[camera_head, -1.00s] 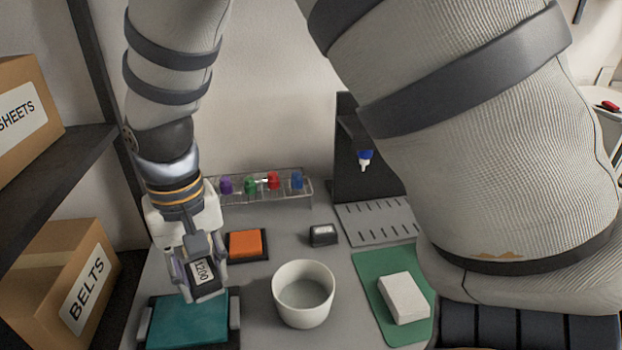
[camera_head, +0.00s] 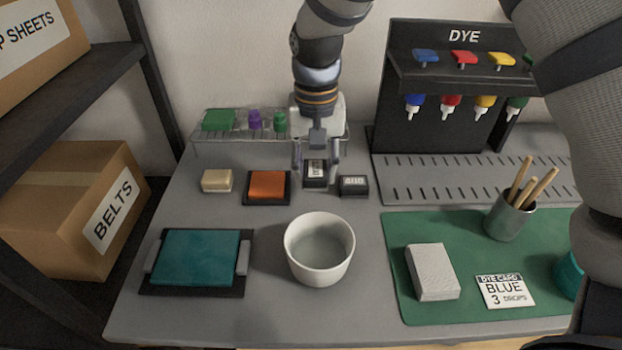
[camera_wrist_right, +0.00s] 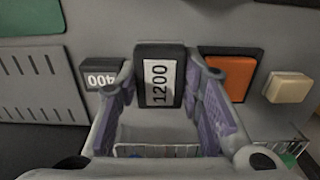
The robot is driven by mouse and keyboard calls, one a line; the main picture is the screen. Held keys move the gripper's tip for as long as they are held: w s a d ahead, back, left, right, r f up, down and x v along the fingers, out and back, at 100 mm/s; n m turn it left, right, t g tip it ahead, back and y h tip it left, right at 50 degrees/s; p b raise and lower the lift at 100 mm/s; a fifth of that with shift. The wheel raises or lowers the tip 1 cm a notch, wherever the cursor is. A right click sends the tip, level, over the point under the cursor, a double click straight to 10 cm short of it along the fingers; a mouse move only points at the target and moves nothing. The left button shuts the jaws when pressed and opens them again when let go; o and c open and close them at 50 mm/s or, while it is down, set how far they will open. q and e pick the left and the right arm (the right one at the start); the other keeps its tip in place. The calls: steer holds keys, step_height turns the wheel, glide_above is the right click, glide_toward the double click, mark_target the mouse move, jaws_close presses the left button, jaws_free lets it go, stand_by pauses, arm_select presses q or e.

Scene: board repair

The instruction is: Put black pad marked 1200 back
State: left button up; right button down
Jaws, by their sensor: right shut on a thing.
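The black pad marked 1200 (camera_head: 315,178) is upright between the fingers of my right gripper (camera_head: 316,163), which is shut on it. In the head view it is between the orange pad (camera_head: 267,186) and the black pad marked 400 (camera_head: 353,186), slightly further back. It is at or just above the table; I cannot tell if it touches. In the right wrist view the pad's white 1200 label (camera_wrist_right: 159,83) faces the camera, between the purple-grey fingers. My left gripper is not in view.
A cream block (camera_head: 216,181) is left of the orange pad. A white bowl (camera_head: 320,248) and a teal pad on a black tray (camera_head: 150,290) are in front. A dye stand (camera_head: 400,120) is at right.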

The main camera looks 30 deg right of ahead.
mark_target(317, 194)
steer(key=shift+w+d+f, duration=0.35)
steer(key=shift+f, duration=0.25)
steer(key=shift+w+d+f, duration=0.3)
steer(key=shift+w+f, duration=0.05)
steer(key=shift+f, duration=0.2)
steer(key=f, duration=0.4)
steer(key=shift+w+d+b, duration=0.3)
steer(key=shift+b, duration=0.1)
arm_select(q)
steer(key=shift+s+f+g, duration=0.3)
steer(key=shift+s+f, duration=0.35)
arm_select(e)
steer(key=shift+r, duration=0.1)
steer(key=c, duration=1.4)
jaws_free()
steer(key=shift+o, duration=0.2)
step_height(317, 194, up, 12)
steer(key=shift+r+p, duration=0.1)
steer(key=shift+p, duration=0.5)
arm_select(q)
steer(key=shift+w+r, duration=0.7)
